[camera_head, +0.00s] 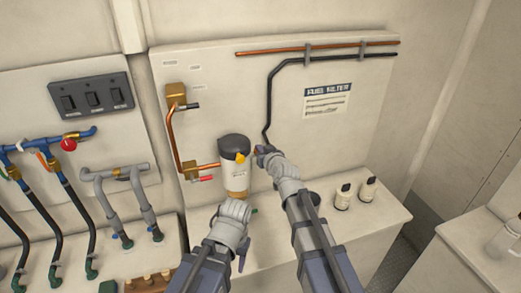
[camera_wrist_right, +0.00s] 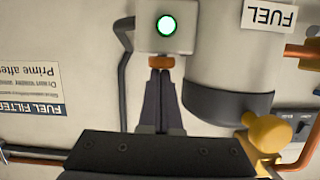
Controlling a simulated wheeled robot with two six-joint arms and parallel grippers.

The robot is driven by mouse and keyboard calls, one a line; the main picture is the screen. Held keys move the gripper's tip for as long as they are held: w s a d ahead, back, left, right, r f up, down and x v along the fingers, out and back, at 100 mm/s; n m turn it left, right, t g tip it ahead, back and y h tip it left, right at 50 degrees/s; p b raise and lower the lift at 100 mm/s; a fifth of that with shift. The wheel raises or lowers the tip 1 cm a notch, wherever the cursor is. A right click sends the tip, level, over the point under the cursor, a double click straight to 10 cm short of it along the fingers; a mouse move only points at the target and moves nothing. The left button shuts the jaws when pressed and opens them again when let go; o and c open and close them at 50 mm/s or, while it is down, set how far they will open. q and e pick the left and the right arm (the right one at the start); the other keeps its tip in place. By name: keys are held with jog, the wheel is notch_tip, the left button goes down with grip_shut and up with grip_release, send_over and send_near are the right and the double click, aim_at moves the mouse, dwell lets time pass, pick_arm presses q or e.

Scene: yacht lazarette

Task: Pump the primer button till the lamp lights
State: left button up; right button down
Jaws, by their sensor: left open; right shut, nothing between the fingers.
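In the right wrist view, a light box (camera_wrist_right: 183,44) carries a round lamp (camera_wrist_right: 167,26) that glows green. An orange button (camera_wrist_right: 161,62) sticks out of the box edge facing my right gripper (camera_wrist_right: 160,74). That gripper is shut and empty, its fingertips at the button, seemingly touching it. In the head view my right gripper (camera_head: 260,151) is just right of the fuel filter (camera_head: 234,170), which has a black top and a yellow knob (camera_head: 240,157); the button and lamp cannot be made out there. My left gripper (camera_head: 243,258) is low in front, mostly hidden by its wrist, and touches nothing that I can see.
A copper pipe (camera_head: 178,145) with a red-handled valve runs left of the filter. A black hose (camera_head: 268,95) comes down the panel behind my right gripper. Two small bottles (camera_head: 343,196) stand on the ledge to the right. A switch panel (camera_head: 91,95) and hoses are at left.

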jog(key=shift+r, duration=0.15)
notch_tip(320, 180, up, 4)
jog(key=p, duration=0.4)
jog(key=shift+w+r+p, duration=0.1)
jog(key=shift+r+p, duration=0.1)
jog(key=shift+p, duration=0.2)
jog(key=p+v, duration=0.2)
jog(key=v, duration=0.8)
jog(key=shift+f, duration=0.4)
jog(key=shift+d, duration=0.15)
